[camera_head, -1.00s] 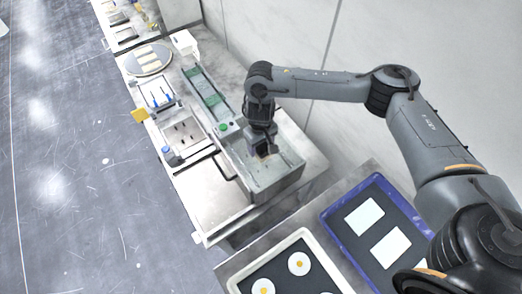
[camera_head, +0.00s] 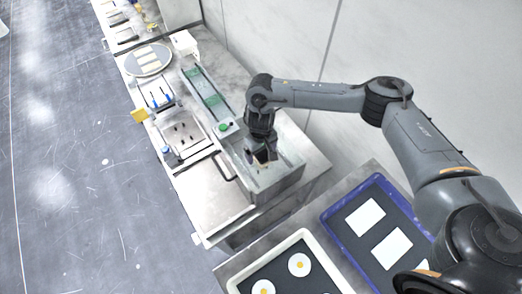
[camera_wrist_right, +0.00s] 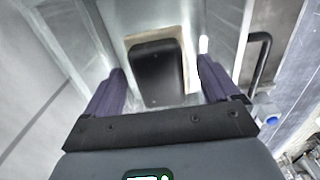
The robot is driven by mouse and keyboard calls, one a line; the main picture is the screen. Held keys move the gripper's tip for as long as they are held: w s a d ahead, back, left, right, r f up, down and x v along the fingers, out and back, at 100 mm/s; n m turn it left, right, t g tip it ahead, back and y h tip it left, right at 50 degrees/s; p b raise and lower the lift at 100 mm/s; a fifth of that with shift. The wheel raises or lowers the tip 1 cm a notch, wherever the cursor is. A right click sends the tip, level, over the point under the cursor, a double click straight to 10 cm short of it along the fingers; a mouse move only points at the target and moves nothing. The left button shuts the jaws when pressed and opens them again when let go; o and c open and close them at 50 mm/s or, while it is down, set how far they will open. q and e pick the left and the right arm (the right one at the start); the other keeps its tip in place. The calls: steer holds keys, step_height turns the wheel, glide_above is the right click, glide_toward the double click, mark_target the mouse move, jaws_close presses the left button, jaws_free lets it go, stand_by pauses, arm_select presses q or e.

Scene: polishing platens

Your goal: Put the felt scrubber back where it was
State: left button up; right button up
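The felt scrubber (camera_wrist_right: 157,72) shows in the right wrist view as a black block with a tan edge. It lies in a grey metal basin, beyond and between the fingertips of my right gripper (camera_wrist_right: 162,85). The fingers are spread, with a visible gap on the scrubber's right side; contact on its left side is unclear. In the head view my right gripper (camera_head: 264,158) points down into the basin (camera_head: 278,183) at the end of the counter. The scrubber is mostly hidden there by the gripper. My left gripper is not in view.
A bent black handle (camera_head: 224,168) stands beside the basin. A long channel with green parts (camera_head: 207,98) runs behind it. A blue tray (camera_head: 337,222) with white plates and a white tray (camera_head: 240,284) with round discs lie at the front right. A wall bounds the right.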

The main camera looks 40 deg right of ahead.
steer(key=shift+r, duration=0.1)
steer(key=shift+r, duration=0.2)
step_height(320, 180, up, 12)
steer(key=p, duration=0.2)
steer(key=shift+f+p, duration=0.15)
steer(key=shift+p, duration=0.15)
steer(key=shift+a, duration=0.1)
stand_by(0.3)
